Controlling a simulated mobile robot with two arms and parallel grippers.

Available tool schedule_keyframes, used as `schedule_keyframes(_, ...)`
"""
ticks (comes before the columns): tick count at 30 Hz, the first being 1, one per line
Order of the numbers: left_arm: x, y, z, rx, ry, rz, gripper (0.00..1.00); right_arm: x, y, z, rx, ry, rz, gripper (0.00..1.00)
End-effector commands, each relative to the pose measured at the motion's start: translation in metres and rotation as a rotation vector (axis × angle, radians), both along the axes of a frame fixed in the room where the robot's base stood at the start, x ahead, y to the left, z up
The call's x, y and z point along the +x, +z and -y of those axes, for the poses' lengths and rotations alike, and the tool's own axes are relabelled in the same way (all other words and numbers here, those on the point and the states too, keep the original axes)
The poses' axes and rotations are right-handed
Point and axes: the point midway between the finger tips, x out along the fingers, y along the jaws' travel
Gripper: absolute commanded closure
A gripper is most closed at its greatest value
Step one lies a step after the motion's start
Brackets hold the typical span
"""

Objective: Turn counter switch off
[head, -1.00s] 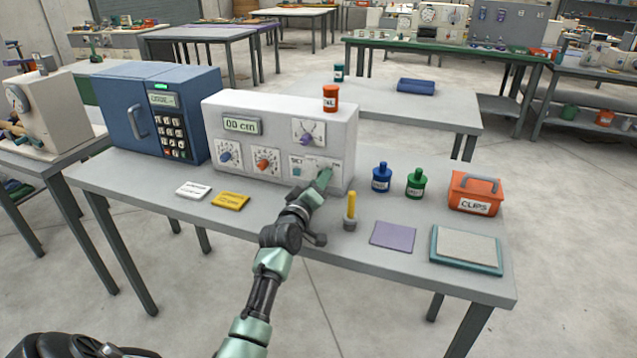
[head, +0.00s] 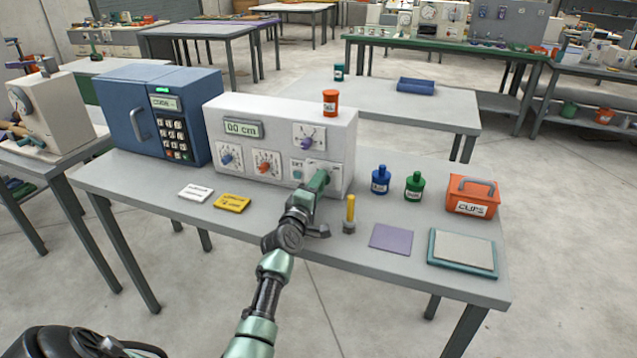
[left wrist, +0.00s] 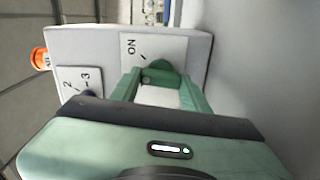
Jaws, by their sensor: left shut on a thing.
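The counter is a white box (head: 270,125) with a small display reading about "00 cm", knobs and switches on its front. Its switch plate (left wrist: 168,47) bears the word "ON" in the left wrist view, with a green switch knob (left wrist: 157,73) on it. My left gripper (head: 320,178) is at the lower right of the counter's front in the head view. In the left wrist view its green fingers (left wrist: 160,85) are either side of the switch knob and shut on it. The gripper hides most of the switch in the head view. My right gripper is not in view.
An orange tub (head: 330,102) stands on the counter. A blue keypad box (head: 130,112) is to its left. White and yellow cards (head: 232,203), a yellow-handled tool (head: 350,213), blue and green bottles (head: 414,186), an orange clips box (head: 472,196) and a purple sheet (head: 391,238) are on the bench.

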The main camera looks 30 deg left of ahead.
Motion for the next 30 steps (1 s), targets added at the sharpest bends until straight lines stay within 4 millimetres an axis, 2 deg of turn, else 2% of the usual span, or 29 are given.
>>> schedule_keyframes(18, 0.000, -0.002, 0.001, -0.550, 0.000, 0.129, 0.95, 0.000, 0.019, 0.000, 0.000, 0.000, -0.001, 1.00)
schedule_keyframes(30, 0.000, -0.003, 0.002, -0.757, -0.001, 0.179, 0.95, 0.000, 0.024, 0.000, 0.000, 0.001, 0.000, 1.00)
